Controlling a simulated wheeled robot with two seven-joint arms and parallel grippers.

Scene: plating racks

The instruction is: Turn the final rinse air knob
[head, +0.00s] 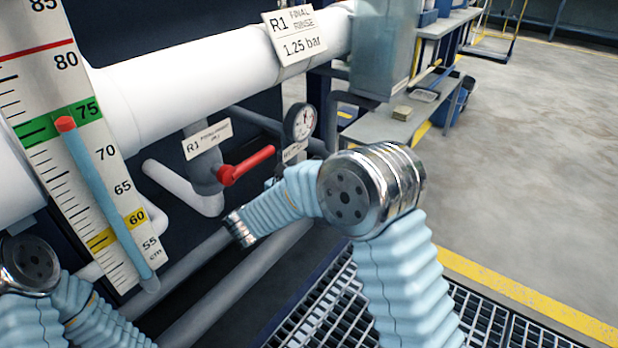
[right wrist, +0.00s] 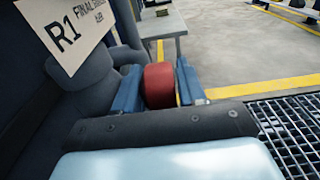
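In the right wrist view a red round knob (right wrist: 159,86) sits between the two blue fingers of my right gripper (right wrist: 160,80). It fills the space between them, with no clear gap on either side, so the gripper looks shut on it. A tilted tag (right wrist: 68,32) reading "R1 FINAL", its lower line blurred, is just to the left. My left gripper is out of view; only part of the left arm shows at the lower left.
In the head view, a red lever (head: 247,165) on a pipe valve lies left of my right arm. A pressure gauge (head: 300,121) stands behind it. A level scale (head: 82,150) and thick white pipe (head: 180,85) are left. Floor (head: 540,170) at right is clear.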

